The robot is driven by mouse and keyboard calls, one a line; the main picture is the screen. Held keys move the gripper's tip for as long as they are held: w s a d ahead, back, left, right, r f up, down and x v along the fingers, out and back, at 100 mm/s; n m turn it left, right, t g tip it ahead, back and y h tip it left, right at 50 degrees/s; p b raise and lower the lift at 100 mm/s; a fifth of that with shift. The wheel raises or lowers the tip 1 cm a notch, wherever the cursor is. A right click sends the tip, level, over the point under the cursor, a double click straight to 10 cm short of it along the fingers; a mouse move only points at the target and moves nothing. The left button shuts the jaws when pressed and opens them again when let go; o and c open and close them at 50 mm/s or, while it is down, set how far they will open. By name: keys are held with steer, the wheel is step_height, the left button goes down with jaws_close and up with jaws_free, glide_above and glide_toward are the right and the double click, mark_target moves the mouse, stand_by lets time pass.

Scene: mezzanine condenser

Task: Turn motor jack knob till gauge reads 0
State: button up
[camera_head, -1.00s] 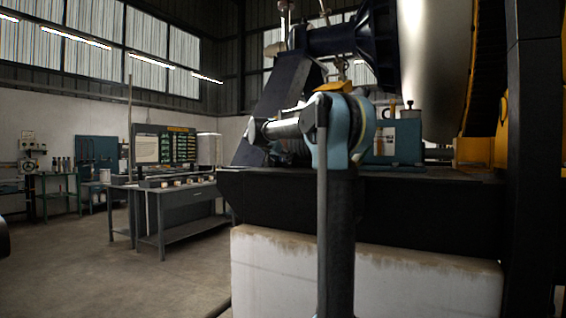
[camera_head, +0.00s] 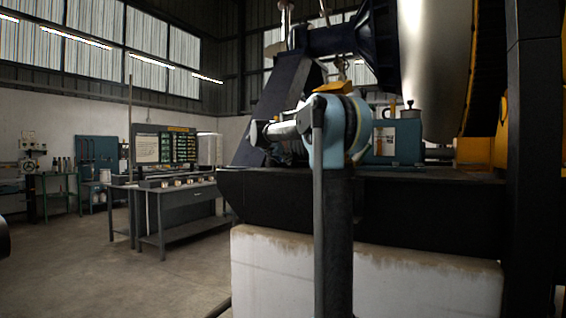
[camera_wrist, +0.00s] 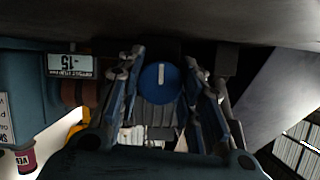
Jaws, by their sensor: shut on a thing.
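The blue round motor jack knob (camera_wrist: 160,83) with a white pointer line sits in the middle of the wrist view, its line close to vertical in the picture. My gripper (camera_wrist: 164,76) has its fingers on either side of the knob and is shut on it. The gauge (camera_wrist: 70,64) is a small digital display at upper left in the wrist view. It seems to read 15 with a minus sign, though its small print is upside down. In the head view my arm hides the gripper, knob and gauge.
The blue motor (camera_head: 398,142) stands on a dark steel base (camera_head: 420,205) over a concrete plinth (camera_head: 370,272). A dark slanted brace (camera_head: 275,105) rises left of my arm. A workbench (camera_head: 180,205) stands at the left, with open floor before it.

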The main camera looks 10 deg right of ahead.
steer(key=n+g+h, duration=0.1)
steer(key=n, duration=0.1)
steer(key=shift+w+a+n+h, duration=0.1)
steer(key=shift+a+n+h, duration=0.05)
steer(key=shift+n+h, duration=0.2)
steer(key=n+h, duration=0.2)
steer(key=n, duration=0.1)
steer(key=shift+g, duration=0.4)
steer(key=n+h, duration=0.2)
steer(key=n, duration=0.1)
steer(key=shift+w+a+f+n, duration=0.1)
steer(key=shift+n, duration=0.25)
steer(key=n+h, duration=0.1)
steer(key=n, duration=0.2)
steer(key=shift+n+h, duration=0.25)
steer(key=shift+n, duration=0.05)
steer(key=shift+f, duration=0.1)
steer(key=o, duration=1.1)
steer(key=shift+c, duration=0.2)
